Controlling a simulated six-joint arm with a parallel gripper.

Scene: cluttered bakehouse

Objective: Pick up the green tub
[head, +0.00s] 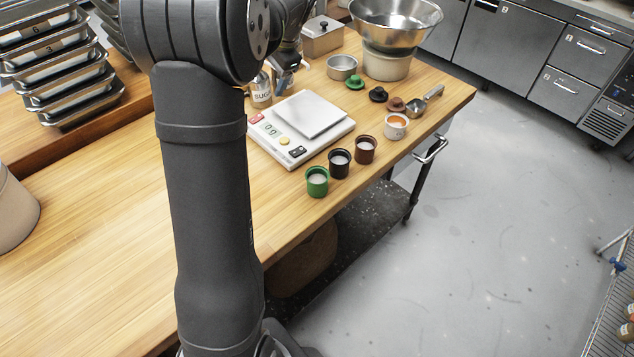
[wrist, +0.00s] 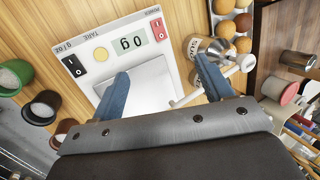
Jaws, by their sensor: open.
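The green tub (head: 317,182) stands upright near the front edge of the wooden table, with pale contents at its open top. In the wrist view the green tub (wrist: 14,78) is at the far left, partly cut off by the frame edge. My gripper (head: 284,80) is behind the scale in the head view, well apart from the green tub and partly hidden by my arm. In the wrist view my gripper (wrist: 163,82) has its two blue fingers spread, with nothing held between them; the scale lies beyond them.
A black tub (head: 339,164) and a brown tub (head: 365,150) stand in a row beside the green one, then a white tub (head: 396,127). The white scale (head: 285,150) is just behind. A sugar jar (head: 261,95) stands near my gripper.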

